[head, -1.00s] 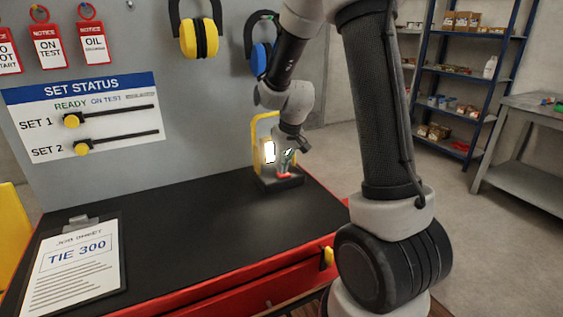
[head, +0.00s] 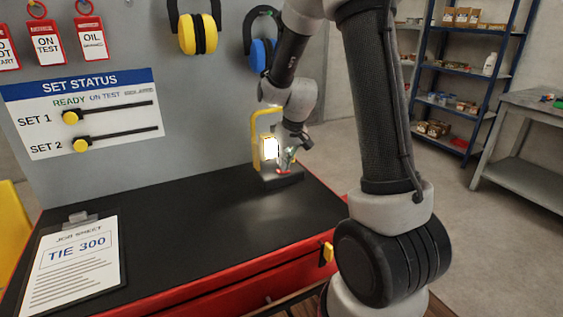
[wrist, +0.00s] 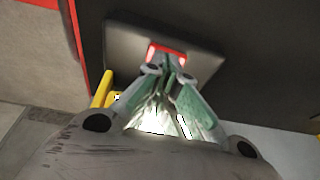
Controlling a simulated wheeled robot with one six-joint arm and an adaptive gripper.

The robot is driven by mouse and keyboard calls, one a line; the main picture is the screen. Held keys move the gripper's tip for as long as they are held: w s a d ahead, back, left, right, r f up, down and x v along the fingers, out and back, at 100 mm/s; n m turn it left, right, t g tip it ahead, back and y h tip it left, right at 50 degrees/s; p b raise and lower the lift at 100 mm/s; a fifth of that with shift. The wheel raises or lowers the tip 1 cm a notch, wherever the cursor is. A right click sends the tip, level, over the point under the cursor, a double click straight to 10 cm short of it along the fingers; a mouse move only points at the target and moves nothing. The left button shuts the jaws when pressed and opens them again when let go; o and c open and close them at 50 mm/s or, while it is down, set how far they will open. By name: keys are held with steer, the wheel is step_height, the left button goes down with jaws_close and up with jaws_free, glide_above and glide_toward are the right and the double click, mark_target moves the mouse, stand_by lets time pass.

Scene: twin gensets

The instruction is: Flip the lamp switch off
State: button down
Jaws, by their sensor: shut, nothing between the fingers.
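The yellow work lamp (head: 256,135) stands at the far right end of the black bench top, its panel lit bright white. Its dark base (head: 281,178) also fills the upper middle of the wrist view (wrist: 205,40). A red switch (wrist: 168,48) sits on that base, and red also shows at the gripper tip in the head view. My gripper (wrist: 166,66) is shut and empty, with its greenish fingertips at the red switch. The fingers cover part of the switch, so I cannot tell which way it is tipped or whether they touch it.
The grey panel (head: 215,100) behind the bench carries blue ear defenders (head: 262,55) just above the lamp and yellow ones (head: 198,34) to the left. A clipboard (head: 75,262) lies at the front left. The middle of the bench top (head: 180,215) is clear.

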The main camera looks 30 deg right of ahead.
steer(key=shift+w+r, duration=0.1)
steer(key=shift+r, duration=0.4)
steer(key=v, duration=1.3)
steer(key=shift+w+d, duration=0.25)
steer(key=shift+w, duration=0.15)
steer(key=f, duration=0.1)
steer(key=a+f, duration=0.1)
steer(key=f, duration=0.1)
steer(key=shift+a+f, duration=0.15)
steer(key=shift+a, duration=0.25)
steer(key=x, duration=1)
